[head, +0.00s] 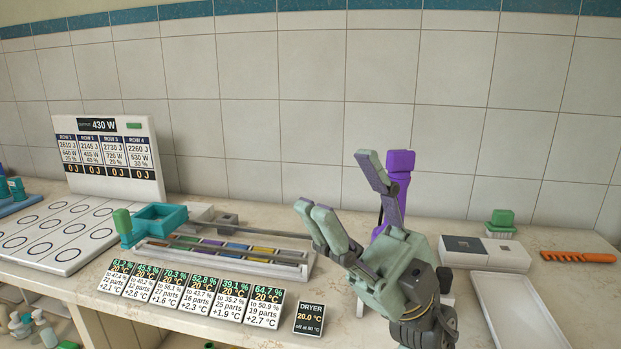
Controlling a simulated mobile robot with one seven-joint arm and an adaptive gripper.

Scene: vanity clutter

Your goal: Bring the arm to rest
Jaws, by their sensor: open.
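My gripper (338,184) is raised over the counter right of the middle of the head view. Its grey-green fingers are spread apart, pointing up and to the left, with nothing between them. A purple upright thing (399,170), perhaps the dryer, stands behind the gripper; its lower part is partly hidden by the fingers and palm. I cannot tell whether the gripper touches it.
The counter (240,215) holds a slotted tray (305,268) with coloured strips, several label cards (229,300), a teal box (160,220), a display board (108,160), a white box (480,253), a white tray (515,310) and an orange comb (577,257). A tiled wall rises behind.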

